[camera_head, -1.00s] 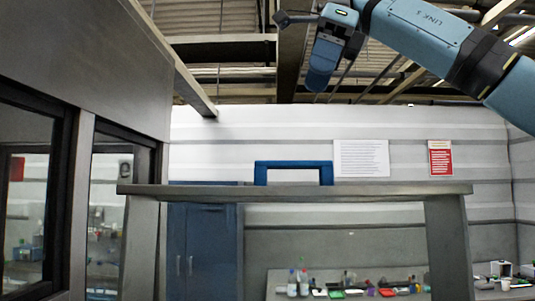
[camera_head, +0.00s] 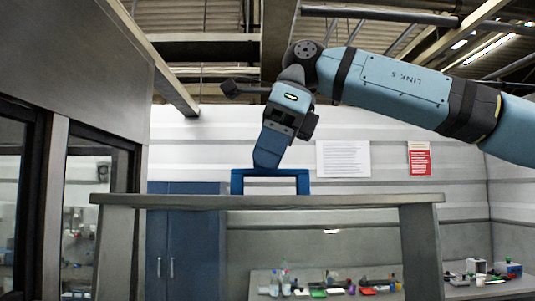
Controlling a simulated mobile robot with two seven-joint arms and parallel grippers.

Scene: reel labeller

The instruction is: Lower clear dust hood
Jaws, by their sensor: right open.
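The clear dust hood shows as a grey frame (camera_head: 350,201) with a flat top bar and two legs; the back wall is seen through it. My right gripper (camera_head: 266,160) hangs from the upper right, fingers pointing down, at the handle's top edge. It is open with nothing seen between the fingers. Its tips overlap the handle in the picture; whether they touch it I cannot tell. My left gripper is not in view.
A dark metal cabinet with windows (camera_head: 95,75) stands close on the left. A blue cupboard (camera_head: 185,240) is behind the hood. A bench (camera_head: 262,282) with bottles and small items lies at the back. Notices (camera_head: 343,159) hang on the wall. Space right of the handle above the bar looks free.

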